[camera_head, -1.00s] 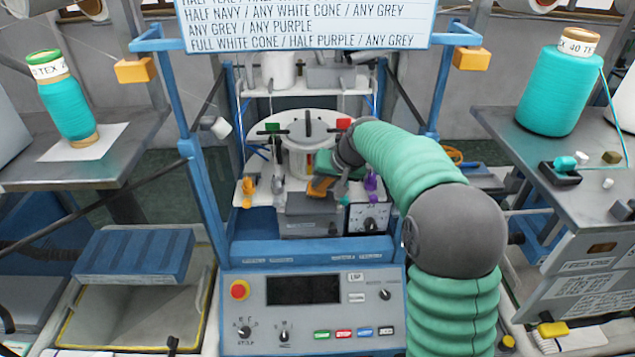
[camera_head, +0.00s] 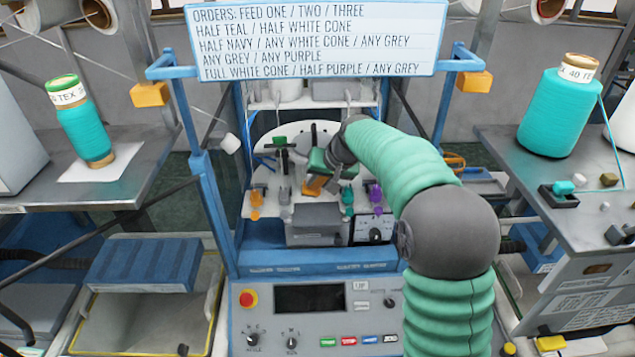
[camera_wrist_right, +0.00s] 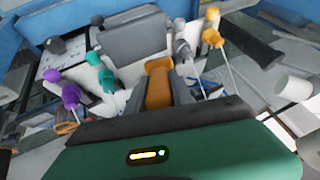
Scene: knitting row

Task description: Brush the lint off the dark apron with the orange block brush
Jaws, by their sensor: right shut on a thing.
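The orange block brush (camera_head: 314,185) is small in the head view, above the grey box at the machine's middle. It also shows in the right wrist view (camera_wrist_right: 159,84), held between the two grey fingers. My right gripper (camera_wrist_right: 159,95) is shut on it. In the head view the right gripper (camera_head: 325,178) hangs over the machine's white deck, partly hidden by its own wrist. I cannot pick out the dark apron or any lint for certain in either view. My left gripper is not in view.
A grey box (camera_head: 316,218) and a dial unit (camera_head: 373,230) stand below the gripper. Orange and purple (camera_head: 375,192) knobs flank it. Blue posts (camera_head: 210,215) rise at the machine's sides. A sign (camera_head: 310,40) hangs above. Teal cones stand on both side tables.

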